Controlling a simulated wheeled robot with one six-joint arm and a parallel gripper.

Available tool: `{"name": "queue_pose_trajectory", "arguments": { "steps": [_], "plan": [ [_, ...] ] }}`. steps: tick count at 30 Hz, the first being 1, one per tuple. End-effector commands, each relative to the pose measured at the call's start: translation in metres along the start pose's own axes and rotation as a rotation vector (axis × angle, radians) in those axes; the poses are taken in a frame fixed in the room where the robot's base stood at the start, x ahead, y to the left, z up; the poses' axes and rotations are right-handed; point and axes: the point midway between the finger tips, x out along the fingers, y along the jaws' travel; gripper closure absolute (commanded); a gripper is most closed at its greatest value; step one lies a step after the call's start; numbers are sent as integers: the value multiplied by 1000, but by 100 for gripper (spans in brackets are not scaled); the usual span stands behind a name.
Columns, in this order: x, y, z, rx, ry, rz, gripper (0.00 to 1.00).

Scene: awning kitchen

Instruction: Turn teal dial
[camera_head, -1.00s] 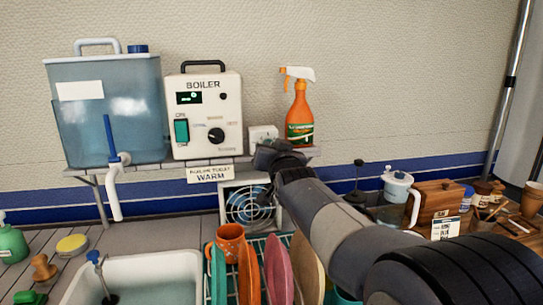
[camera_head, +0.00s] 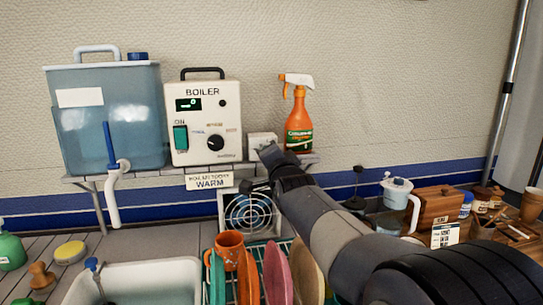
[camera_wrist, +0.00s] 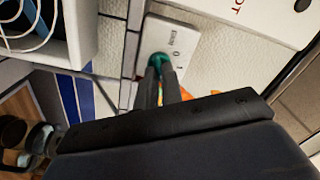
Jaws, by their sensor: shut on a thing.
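The teal dial (camera_wrist: 158,60) shows in the wrist view on a white switch plate (camera_wrist: 178,42) with a 0 and a 1 printed on it. The two dark fingers of my gripper (camera_wrist: 160,78) are shut on the dial and hide part of it. In the head view my gripper (camera_head: 268,153) reaches a small white box (camera_head: 262,140) on the shelf, just right of the boiler (camera_head: 203,105). The dial itself is not clearly visible there.
An orange spray bottle (camera_head: 298,122) stands close behind and right of my gripper. A blue water tank (camera_head: 110,115) is left of the boiler. A fan (camera_head: 248,213) and a rack with plates and an orange mug (camera_head: 230,250) are below.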

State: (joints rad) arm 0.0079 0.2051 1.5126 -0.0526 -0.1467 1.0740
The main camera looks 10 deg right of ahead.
Motion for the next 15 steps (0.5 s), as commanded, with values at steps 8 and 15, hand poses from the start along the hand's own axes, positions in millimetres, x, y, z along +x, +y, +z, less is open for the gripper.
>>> {"name": "queue_pose_trajectory", "arguments": {
  "steps": [8, 15],
  "plan": [
    [0, 0, 0, 40, 0, 1, 100],
    [0, 0, 0, 43, 0, 0, 100]
  ]
}}
